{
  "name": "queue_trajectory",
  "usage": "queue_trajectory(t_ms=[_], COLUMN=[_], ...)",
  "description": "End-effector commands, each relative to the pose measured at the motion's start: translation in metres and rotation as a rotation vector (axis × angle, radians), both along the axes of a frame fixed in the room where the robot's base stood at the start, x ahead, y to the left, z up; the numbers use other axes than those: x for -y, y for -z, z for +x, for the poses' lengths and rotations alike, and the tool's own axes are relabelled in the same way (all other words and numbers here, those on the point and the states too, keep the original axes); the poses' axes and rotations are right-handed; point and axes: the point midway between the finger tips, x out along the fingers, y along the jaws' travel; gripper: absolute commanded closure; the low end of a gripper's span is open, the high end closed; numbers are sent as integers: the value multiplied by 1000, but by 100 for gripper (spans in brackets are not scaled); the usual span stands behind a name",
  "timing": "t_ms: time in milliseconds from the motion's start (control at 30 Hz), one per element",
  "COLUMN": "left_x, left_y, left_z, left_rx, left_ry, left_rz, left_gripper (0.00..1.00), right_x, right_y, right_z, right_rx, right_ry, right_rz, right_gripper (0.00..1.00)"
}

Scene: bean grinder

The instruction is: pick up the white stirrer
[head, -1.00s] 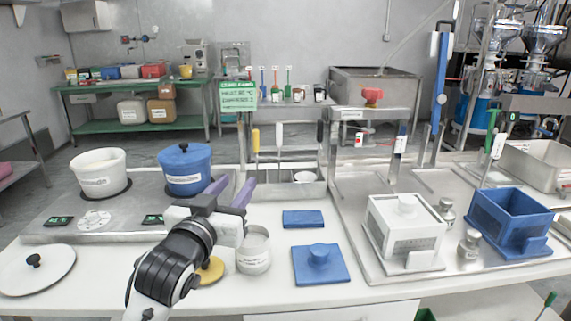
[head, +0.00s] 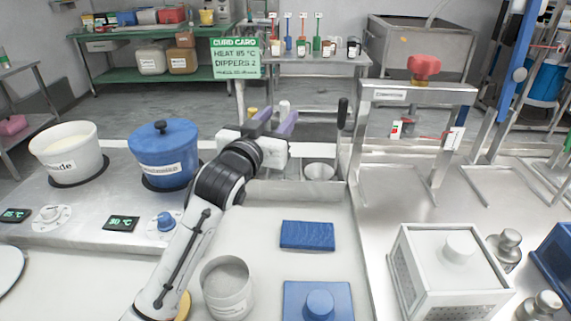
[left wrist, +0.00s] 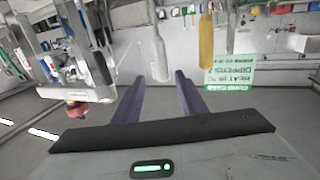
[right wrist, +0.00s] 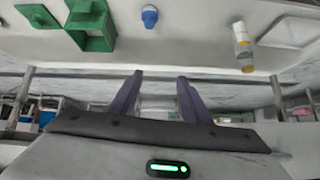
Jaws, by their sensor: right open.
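The white stirrer (head: 284,107) hangs upright at the rack behind the counter. In the head view its handle top shows just beyond my left gripper (head: 276,119), and its lower part is hidden. In the left wrist view, which is upside down, its white handle (left wrist: 158,58) lines up between the fingertips of my left gripper (left wrist: 160,76). The fingers are apart and empty; I cannot tell whether the handle is between them or beyond them. My right gripper (right wrist: 160,76) is open and empty in the right wrist view, and out of the head view.
A yellow-handled tool (left wrist: 206,42) hangs close beside the stirrer, and a black-handled one (head: 343,113) hangs to the right. A blue lidded pot (head: 163,155) stands left of my arm. A steel frame with a red knob (head: 423,67) stands at right.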

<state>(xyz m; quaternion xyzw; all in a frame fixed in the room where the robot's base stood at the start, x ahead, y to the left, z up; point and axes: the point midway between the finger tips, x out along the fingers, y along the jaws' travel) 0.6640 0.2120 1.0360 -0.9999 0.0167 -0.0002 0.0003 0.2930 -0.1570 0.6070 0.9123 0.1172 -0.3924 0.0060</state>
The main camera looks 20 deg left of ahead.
Motion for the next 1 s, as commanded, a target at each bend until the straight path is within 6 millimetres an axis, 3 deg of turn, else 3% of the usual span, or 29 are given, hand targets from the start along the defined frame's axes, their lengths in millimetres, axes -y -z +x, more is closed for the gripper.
queue_trajectory(t_ms=[400,733,767,1000], left_x=[-3,-2,-2,-3], left_y=[1,2,2,2], left_z=[48,55,55,54], left_rx=[0,0,0,0], left_ry=[1,1,1,0], left_rz=[0,0,0,0], left_gripper=[62,62,63,100], right_x=[3,5,5,5], right_y=[-7,-8,-8,-8], right_z=[7,10,10,9], right_rx=[19,24,24,22], right_ry=[6,10,10,9], right_rz=[-1,-4,-4,-3], right_gripper=[56,56,56,56])
